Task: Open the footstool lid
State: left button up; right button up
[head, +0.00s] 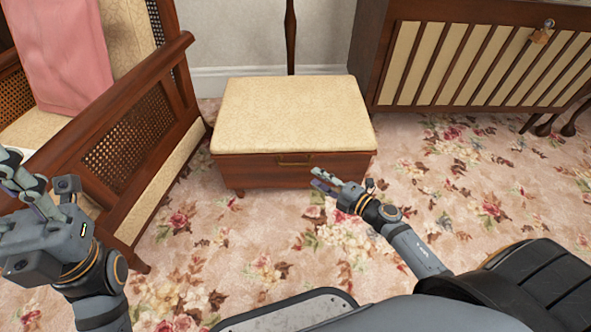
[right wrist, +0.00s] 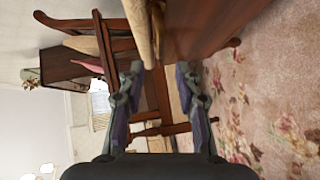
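The footstool (head: 240,171) stands in the middle of the head view, a dark wooden box on short legs. Its cream padded lid (head: 292,112) lies flat and closed on top. A small brass handle (head: 294,162) sits on the front, just under the lid. My right gripper (head: 317,179) is open and empty in front of the box, right of and below the handle. In the right wrist view its two fingers (right wrist: 160,72) are spread, with the lid's edge (right wrist: 140,30) and the wooden front (right wrist: 205,25) ahead. My left gripper (head: 22,183) is at the left edge, seemingly open and empty, away from the footstool.
A wooden armchair (head: 160,95) with cane panels and a pink cloth (head: 62,55) stands close on the footstool's left. A slatted wooden cabinet (head: 480,62) stands behind right. A thin dark post (head: 290,35) rises behind the footstool. The flowered carpet (head: 440,195) is clear in front and right.

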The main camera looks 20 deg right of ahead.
aim_at(296, 165)
jog(key=b+x, duration=0.2)
jog(key=x, duration=0.8)
jog(key=shift+w+b, duration=0.1)
jog(key=shift+b, duration=0.2)
jog(key=shift+c, duration=0.4)
grip_shut()
